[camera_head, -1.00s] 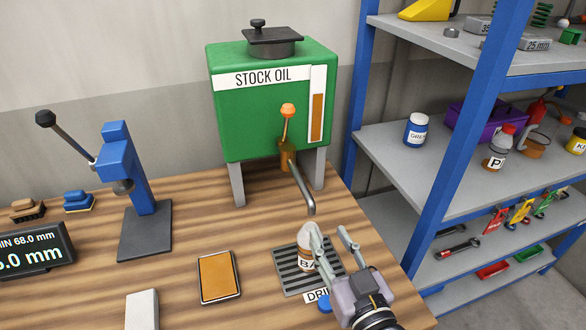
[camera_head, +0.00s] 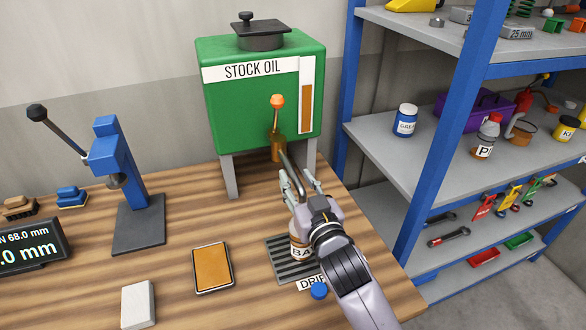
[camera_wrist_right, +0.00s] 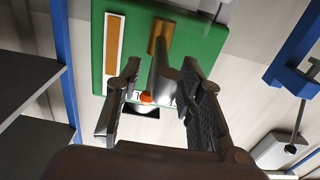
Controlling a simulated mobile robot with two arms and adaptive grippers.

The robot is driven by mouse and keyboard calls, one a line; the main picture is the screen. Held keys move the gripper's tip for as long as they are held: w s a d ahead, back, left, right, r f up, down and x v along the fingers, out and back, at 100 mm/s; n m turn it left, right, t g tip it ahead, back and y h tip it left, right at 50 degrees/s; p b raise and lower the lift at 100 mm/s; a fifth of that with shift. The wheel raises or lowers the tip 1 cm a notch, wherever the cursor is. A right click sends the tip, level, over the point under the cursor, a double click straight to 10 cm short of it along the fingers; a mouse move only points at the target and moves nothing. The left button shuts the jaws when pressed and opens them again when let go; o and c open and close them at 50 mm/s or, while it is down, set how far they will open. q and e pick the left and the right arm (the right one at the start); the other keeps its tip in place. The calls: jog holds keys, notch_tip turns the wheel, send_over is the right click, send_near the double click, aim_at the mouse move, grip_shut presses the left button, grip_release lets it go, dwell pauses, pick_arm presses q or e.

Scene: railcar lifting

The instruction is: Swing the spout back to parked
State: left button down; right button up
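The grey spout (camera_head: 288,166) comes out of the brass valve (camera_head: 277,148) under the green stock oil tank (camera_head: 228,103) and points toward the front right. An orange-knobbed lever (camera_head: 277,101) stands up from the valve. My right gripper (camera_head: 301,178) is open, with its fingers on either side of the spout. In the right wrist view the spout (camera_wrist_right: 163,75) runs between the two fingers, apart from the left one and very close to the right one. The spout's outlet end is partly hidden by the gripper in the head view. My left gripper is not in view.
A labelled bottle (camera_head: 298,249) stands on the slatted drip tray (camera_head: 285,270), partly hidden by my right gripper. A blue press (camera_head: 120,165) stands at the left. Blue-framed shelves (camera_head: 432,150) are close on the right.

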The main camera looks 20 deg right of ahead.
aim_at(293, 172)
jog(key=shift+w+a, duration=0.1)
jog(key=shift+w, duration=1.45)
jog(key=shift+c, duration=0.5)
grip_shut()
